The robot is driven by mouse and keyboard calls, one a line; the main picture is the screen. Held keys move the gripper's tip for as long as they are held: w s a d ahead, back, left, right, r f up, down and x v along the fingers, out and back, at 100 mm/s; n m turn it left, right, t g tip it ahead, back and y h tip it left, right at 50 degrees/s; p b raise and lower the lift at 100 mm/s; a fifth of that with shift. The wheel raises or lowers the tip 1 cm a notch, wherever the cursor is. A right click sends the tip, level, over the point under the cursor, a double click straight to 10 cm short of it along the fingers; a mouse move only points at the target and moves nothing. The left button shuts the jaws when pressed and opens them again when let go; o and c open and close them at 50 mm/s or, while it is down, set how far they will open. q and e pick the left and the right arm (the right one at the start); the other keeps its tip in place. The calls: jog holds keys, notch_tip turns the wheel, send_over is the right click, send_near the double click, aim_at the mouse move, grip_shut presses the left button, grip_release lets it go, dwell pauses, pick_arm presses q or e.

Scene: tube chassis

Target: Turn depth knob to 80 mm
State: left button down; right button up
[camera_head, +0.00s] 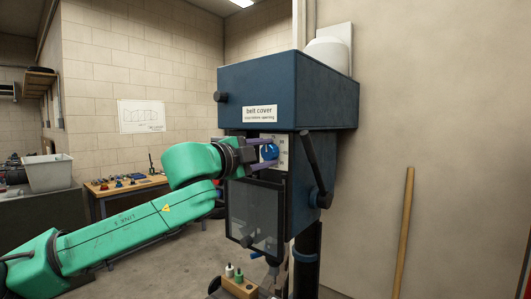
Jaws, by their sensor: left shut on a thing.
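The depth knob (268,152) is a small blue knob on the front of a dark blue drill press, below the belt cover. A pale scale plate (283,150) with small marks sits behind and beside it; the marks are too small to read. My left gripper (266,153) comes in from the left, with one purple-grey finger above the knob and one below. It is shut on the knob. The fingers and gripper body hide part of the knob and plate. My right gripper is not in view.
The belt cover (290,92) overhangs the gripper. A dark lever (314,165) hangs at the press's right side, and a translucent guard (254,215) hangs below my gripper. A wooden block with bottles (238,288) stands below. A workbench (125,187) is at the back left.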

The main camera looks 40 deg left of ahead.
pick_arm(q)
jog(key=m+p, duration=0.1)
jog(key=m, duration=0.4)
jog(key=shift+f+m, duration=0.1)
jog(key=shift+m, duration=0.2)
jog(key=shift+f+m+p, duration=0.2)
jog(key=shift+m+p, duration=0.15)
jog(key=shift+m, duration=1.85)
jog(key=shift+d, duration=0.1)
jog(key=shift+c, duration=1.4)
grip_release()
jog(key=shift+r, duration=0.1)
